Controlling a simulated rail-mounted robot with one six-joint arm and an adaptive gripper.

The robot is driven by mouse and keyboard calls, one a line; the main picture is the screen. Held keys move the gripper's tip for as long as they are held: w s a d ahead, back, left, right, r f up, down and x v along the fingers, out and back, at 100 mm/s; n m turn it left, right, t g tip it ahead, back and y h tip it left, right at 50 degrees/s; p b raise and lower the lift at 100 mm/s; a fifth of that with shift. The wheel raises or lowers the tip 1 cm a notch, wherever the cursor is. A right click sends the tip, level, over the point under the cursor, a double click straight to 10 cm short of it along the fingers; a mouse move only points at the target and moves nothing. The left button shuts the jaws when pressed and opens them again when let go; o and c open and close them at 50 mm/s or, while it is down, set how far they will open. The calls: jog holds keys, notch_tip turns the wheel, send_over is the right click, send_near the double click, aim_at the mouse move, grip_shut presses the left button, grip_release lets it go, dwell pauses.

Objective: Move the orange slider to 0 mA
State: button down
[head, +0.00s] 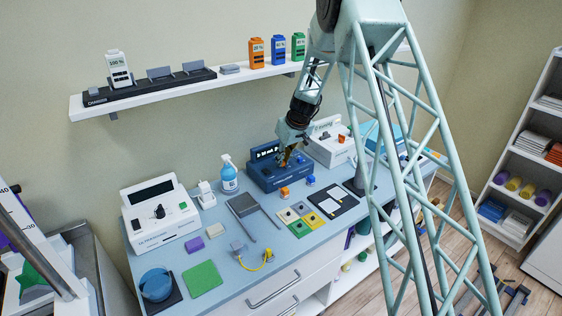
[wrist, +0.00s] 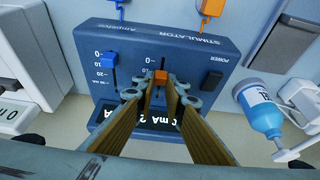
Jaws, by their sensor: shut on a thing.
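The stimulator (head: 272,181) is a dark blue box on the bench, labelled STIMULATOR in the wrist view (wrist: 235,62). The orange slider (wrist: 160,77) sits between my fingertips, a little below the 0 mark in the wrist picture. My gripper (wrist: 160,84) is shut on it; the head view shows my gripper (head: 285,160) reaching down onto the box. The fingers hide most of this slider's scale. The blue slider (wrist: 109,59) stands to the left, near the upper end of its own scale. The display (wrist: 107,125) is partly covered by the fingers; "mA" is partly readable.
A black power switch (wrist: 211,81) is right of the fingers. Orange (head: 285,192) and blue (head: 310,181) pieces lie in front.

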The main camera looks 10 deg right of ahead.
jog(key=shift+s+d+f+b, duration=0.1)
jog(key=shift+s+d+b, duration=0.15)
jog(key=shift+s+b, duration=0.35)
jog(key=shift+s+d+b, duration=0.2)
jog(key=shift+s+b, duration=0.25)
jog(key=shift+s, duration=0.15)
jog(key=c, duration=2.6)
grip_release()
jog(key=shift+s+d, duration=0.1)
jog(key=shift+d, duration=0.05)
jog(key=shift+c, duration=0.2)
jog(key=shift+r, duration=0.2)
jog(key=shift+s+r, duration=0.15)
jog(key=shift+r, duration=0.5)
jog(key=v, duration=1)
jog(key=shift+s+r, duration=0.15)
jog(key=shift+s, duration=0.05)
